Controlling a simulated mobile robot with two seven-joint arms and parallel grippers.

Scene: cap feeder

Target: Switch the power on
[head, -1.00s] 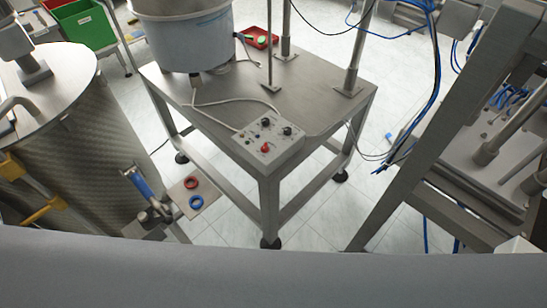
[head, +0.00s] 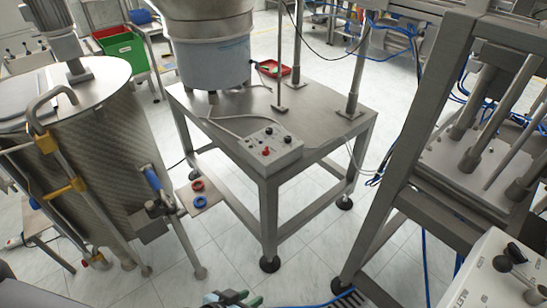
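The grey control box (head: 272,148) sits on the near corner of the steel table. A red knob (head: 266,151) and several dark knobs or switches show on its top. The setting of the switches is too small to tell. My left gripper (head: 234,299) seems to show only in part at the bottom edge, well below and apart from the box. Its fingers are cut off, so I cannot tell whether it is open or shut. My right gripper is out of the picture.
The steel table (head: 315,98) carries a large bowl feeder (head: 213,62) and a red tray (head: 272,68). A steel drum (head: 95,130) stands left, a steel frame (head: 412,140) right. Another control panel (head: 490,275) is at lower right. Tiled floor in front of the table is mostly clear.

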